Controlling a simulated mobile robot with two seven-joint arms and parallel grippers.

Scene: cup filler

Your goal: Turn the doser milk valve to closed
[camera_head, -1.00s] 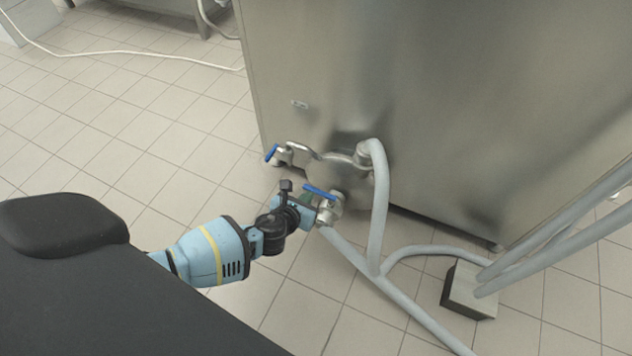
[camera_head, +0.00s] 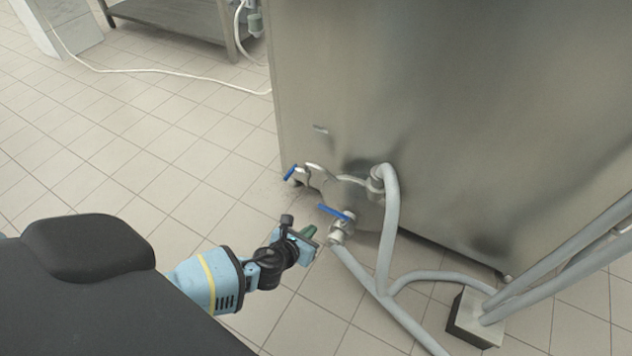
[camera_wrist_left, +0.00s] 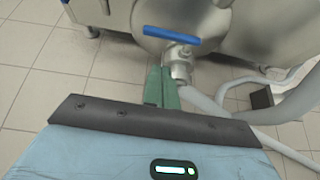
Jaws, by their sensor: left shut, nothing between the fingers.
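A metal valve (camera_head: 341,233) with a blue lever (camera_head: 333,212) sits low at the front of the steel machine, where a grey hose joins it. In the left wrist view the blue lever (camera_wrist_left: 172,34) lies roughly crosswise above the valve body (camera_wrist_left: 181,66). My left gripper (camera_head: 309,233) is just left of this valve, apart from the lever. Its green fingers (camera_wrist_left: 162,84) are shut and empty, pointing toward the valve from below the lever. A second blue lever (camera_head: 290,172) is farther left on the same pipework. No label shows which is the milk valve. My right gripper is not in view.
The large steel machine (camera_head: 470,110) fills the right side. A white cable (camera_head: 150,71) crosses the tiles behind. The tiled floor left of the valves is clear.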

